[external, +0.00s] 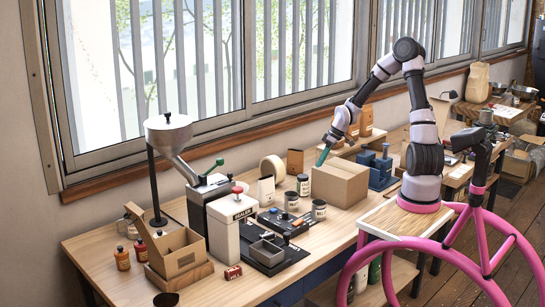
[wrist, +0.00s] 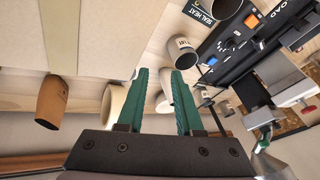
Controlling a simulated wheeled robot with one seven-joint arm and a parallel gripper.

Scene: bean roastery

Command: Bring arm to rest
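My gripper (external: 323,155) has green fingers and hangs in the air just above the back left of a closed cardboard box (external: 340,184). In the wrist view my gripper (wrist: 160,100) shows its two fingers spread apart with nothing held between them. My arm is bent, reaching up from its base at the right and then down to the left. A pale roll (wrist: 113,103) shows behind the left finger in the wrist view, and a small labelled jar (wrist: 181,50) shows beyond the fingertips.
A workbench (external: 100,250) runs along the window, with a sealing machine (external: 237,225), a funnel (external: 168,130), several jars, a tape roll (external: 273,168) and a blue rack (external: 381,172). An open carton (external: 180,255) stands at front left.

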